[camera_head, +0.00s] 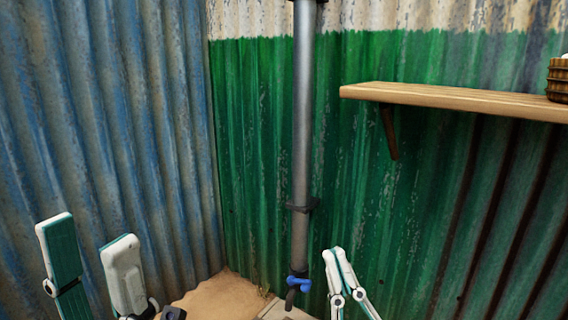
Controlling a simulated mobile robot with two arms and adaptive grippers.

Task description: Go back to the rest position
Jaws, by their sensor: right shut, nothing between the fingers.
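My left gripper (88,236) is at the lower left, its two white and teal fingers pointing up and standing wide apart. Nothing shows between them. My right gripper (334,254) is at the bottom, right of centre, with its two slim fingers together at the tips and nothing held. It is just right of the tap. Most of both arms lies below the picture.
A grey metal pipe (303,130) runs down the corner area to a blue-handled tap (299,283). A wooden shelf (450,98) juts from the green corrugated wall at the right, with a woven container (558,82) on it. Sandy ground (222,298) shows below.

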